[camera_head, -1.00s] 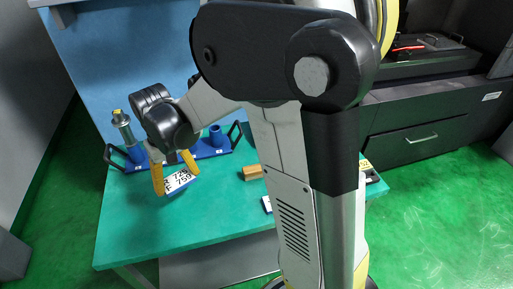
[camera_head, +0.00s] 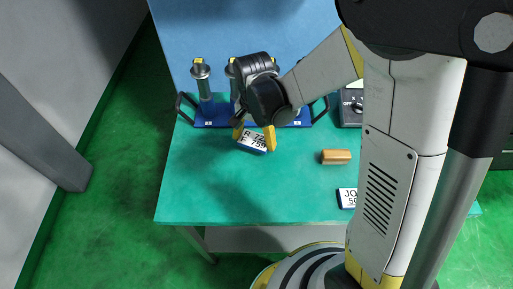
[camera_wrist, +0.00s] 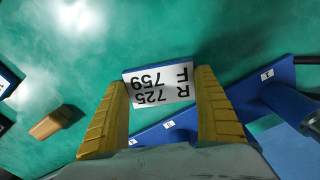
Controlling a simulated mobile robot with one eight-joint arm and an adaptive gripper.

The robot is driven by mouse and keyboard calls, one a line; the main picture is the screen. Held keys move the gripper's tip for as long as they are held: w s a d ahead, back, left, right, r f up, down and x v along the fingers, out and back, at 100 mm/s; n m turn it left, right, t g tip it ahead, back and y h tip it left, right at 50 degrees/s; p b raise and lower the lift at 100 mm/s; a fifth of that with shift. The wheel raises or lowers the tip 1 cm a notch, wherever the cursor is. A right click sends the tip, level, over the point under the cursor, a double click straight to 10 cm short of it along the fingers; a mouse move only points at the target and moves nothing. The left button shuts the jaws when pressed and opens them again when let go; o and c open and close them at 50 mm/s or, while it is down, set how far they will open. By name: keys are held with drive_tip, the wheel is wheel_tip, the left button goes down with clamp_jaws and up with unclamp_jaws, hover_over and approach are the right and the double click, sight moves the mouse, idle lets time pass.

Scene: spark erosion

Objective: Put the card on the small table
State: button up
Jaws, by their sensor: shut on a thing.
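A white card marked R 725 F 759 with a blue edge (camera_head: 256,143) is held between the yellow fingers of my gripper (camera_head: 254,134). In the wrist view the card (camera_wrist: 158,84) sits between the two fingertips of my gripper (camera_wrist: 162,82), its print upside down. The gripper is shut on it. The card appears to be above the green-topped table (camera_head: 205,195), in front of the blue rack; its exact height is hard to tell. Whether this is the small table, I cannot tell.
A blue rack (camera_head: 213,120) with upright metal cylinders stands at the table's back. An orange-brown block (camera_head: 336,157) and another white card (camera_head: 348,198) lie to the right. A dark box with a dial (camera_head: 350,112) is behind them. The table's front left is clear.

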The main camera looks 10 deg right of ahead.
sight(254, 146)
drive_tip(key=shift+f+b, duration=0.65)
drive_tip(key=shift+f, duration=1.15)
drive_tip(key=shift+f, duration=0.15)
drive_tip(key=o, duration=1.1)
drive_tip(key=shift+o, duration=0.2)
